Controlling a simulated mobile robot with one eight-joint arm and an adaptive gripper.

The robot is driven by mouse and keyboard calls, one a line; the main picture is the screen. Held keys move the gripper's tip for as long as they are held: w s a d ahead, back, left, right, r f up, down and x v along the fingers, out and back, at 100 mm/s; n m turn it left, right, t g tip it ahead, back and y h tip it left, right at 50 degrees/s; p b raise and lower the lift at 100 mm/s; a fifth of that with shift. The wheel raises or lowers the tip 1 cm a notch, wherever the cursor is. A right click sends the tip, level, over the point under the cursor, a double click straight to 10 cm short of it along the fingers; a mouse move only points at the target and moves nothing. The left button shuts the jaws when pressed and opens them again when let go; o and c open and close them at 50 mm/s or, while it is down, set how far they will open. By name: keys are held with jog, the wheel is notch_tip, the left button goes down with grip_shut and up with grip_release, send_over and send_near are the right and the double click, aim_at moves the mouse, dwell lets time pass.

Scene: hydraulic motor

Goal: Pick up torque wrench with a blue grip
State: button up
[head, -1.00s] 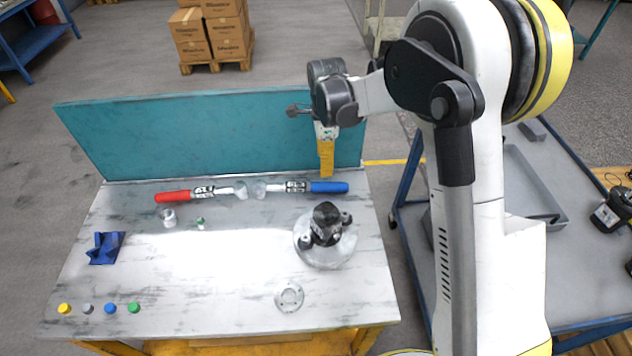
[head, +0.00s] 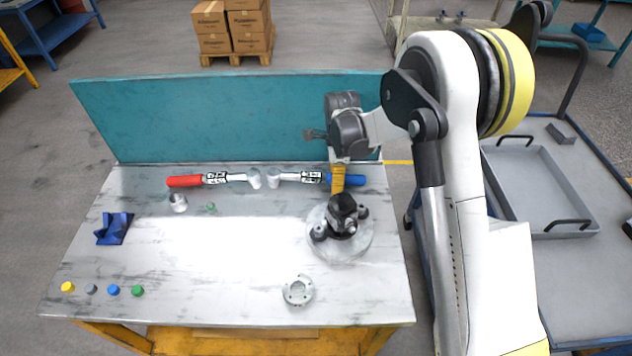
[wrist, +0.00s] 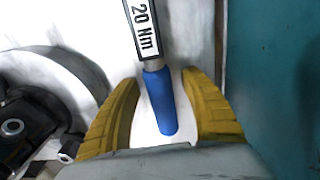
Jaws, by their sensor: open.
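The torque wrench with a blue grip (head: 352,180) lies on the workbench near the teal back panel, its head pointing left. In the head view my yellow fingers hide part of it. In the wrist view its blue grip (wrist: 160,100) lies between my two fingers, with a clear gap on each side, and its label reads "20 Nm". My gripper (wrist: 160,108) is open and points down over the blue grip; in the head view my gripper (head: 337,180) is at the wrench's right part. I cannot tell its exact height above the grip.
A red-gripped wrench (head: 186,181) lies to the left. The teal panel (head: 230,120) stands close behind. A round flanged motor part (head: 340,235) sits just in front of my gripper. A ring (head: 298,290), a blue block (head: 114,229) and several coloured caps lie further forward. The bench middle is clear.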

jog(key=shift+r, duration=0.1)
grip_shut()
jog(key=shift+r+p, duration=0.3)
jog(key=shift+r, duration=0.15)
jog(key=r+p, duration=0.1)
jog(key=r, duration=0.1)
jog(key=r+p, duration=0.1)
jog(key=r, duration=0.1)
jog(key=shift+s+d, duration=0.1)
jog(key=shift+d, duration=0.1)
jog(key=s+d+r+p, duration=0.3)
jog(key=d+r, duration=0.3)
jog(key=d, duration=0.4)
jog(key=shift+s+d, duration=0.15)
jog(key=shift+d, duration=0.2)
